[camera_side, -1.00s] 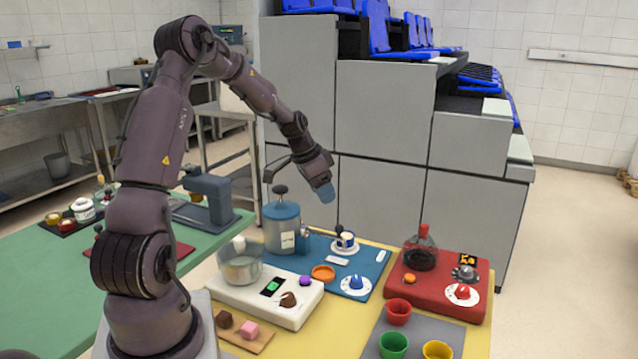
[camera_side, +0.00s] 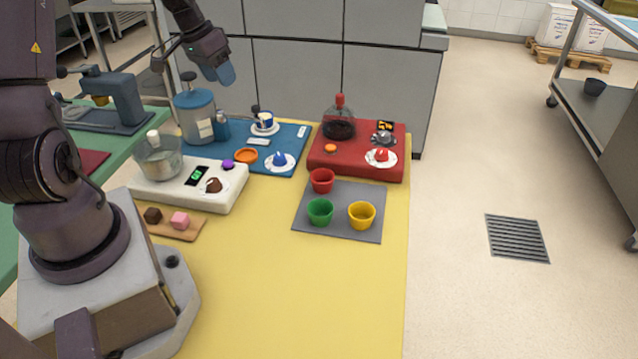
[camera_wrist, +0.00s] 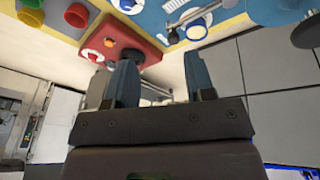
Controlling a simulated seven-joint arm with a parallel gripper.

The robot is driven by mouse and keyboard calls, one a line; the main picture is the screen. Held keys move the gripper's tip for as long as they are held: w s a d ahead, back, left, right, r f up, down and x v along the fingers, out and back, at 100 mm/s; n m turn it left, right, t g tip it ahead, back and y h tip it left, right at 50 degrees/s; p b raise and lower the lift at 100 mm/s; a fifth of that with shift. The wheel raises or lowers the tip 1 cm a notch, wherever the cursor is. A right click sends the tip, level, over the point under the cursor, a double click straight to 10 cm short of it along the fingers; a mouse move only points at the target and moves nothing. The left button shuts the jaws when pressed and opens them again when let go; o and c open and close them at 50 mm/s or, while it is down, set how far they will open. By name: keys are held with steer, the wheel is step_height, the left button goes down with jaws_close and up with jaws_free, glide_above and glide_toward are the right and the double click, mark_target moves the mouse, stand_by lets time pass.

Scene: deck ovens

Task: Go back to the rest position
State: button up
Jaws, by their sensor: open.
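My gripper (camera_side: 226,74) is raised in the air above the far side of the yellow table, near the blue canister. It points down in the side view and holds nothing. In the wrist view, my gripper (camera_wrist: 162,85) shows two blue fingers spread apart with nothing between them. The upper part of my arm is cut off by the top edge of the side view.
Below my gripper are a blue canister (camera_side: 196,118), a blue mat (camera_side: 282,142) with a cup (camera_side: 265,121), and a red unit (camera_side: 355,171) with a flask (camera_side: 338,126). Red (camera_side: 322,181), green (camera_side: 320,211) and yellow (camera_side: 361,214) cups stand nearer. The front table (camera_side: 290,300) is clear.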

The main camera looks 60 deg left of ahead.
steer(key=s+d+r+m, duration=0.1)
steer(key=s+d+r, duration=0.3)
steer(key=d, duration=0.5)
steer(key=s+d+r+m+t, duration=0.1)
steer(key=s+d+r, duration=0.3)
steer(key=d, duration=0.6)
steer(key=s+d+r+t, duration=0.1)
steer(key=s+d+r, duration=0.3)
steer(key=d, duration=0.6)
step_height(320, 180, up, 2)
steer(key=shift+r+m+y, duration=0.2)
steer(key=shift+m+y, duration=0.1)
steer(key=shift+m, duration=0.1)
steer(key=shift+d, duration=0.1)
